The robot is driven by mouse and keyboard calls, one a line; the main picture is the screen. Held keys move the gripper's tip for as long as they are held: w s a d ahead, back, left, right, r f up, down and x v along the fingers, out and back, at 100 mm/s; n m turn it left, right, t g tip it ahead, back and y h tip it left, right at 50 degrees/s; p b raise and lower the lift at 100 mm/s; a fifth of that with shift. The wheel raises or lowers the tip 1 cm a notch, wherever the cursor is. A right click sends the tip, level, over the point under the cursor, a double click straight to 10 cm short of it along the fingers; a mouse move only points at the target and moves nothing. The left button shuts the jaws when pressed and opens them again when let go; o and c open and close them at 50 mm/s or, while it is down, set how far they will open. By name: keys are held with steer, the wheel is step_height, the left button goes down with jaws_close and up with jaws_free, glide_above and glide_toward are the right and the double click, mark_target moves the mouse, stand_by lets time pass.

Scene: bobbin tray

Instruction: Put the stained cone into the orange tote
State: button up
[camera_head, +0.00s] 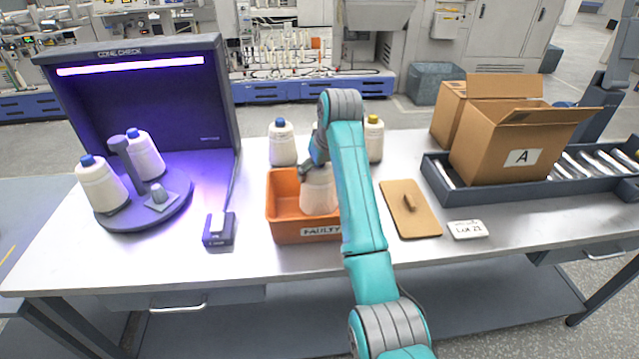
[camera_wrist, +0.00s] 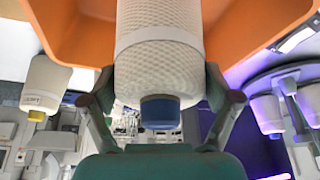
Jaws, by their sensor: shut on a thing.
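My gripper (camera_head: 314,165) is shut on a white yarn cone (camera_head: 318,197) over the orange tote (camera_head: 281,222), whose front label reads FAULTY. The cone's lower part is within the tote's outline; I cannot tell whether it touches the floor. In the wrist view the held cone (camera_wrist: 160,55) has a blue tip between the fingers and orange tote walls (camera_wrist: 262,25) around it. No stain shows on its visible side. My arm hides the tote's right part in the head view.
Two blue-tipped cones (camera_head: 101,187) stand on the dark turntable (camera_head: 180,215) under the violet lamp. A blue-tipped cone (camera_head: 282,148) and a yellow-tipped cone (camera_head: 375,142) stand behind the tote. A brown board (camera_head: 420,222), a card (camera_head: 467,230) and carton A (camera_head: 490,150) are at right.

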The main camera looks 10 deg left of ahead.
steer(key=shift+f, duration=1.9)
steer(key=o, duration=1.6)
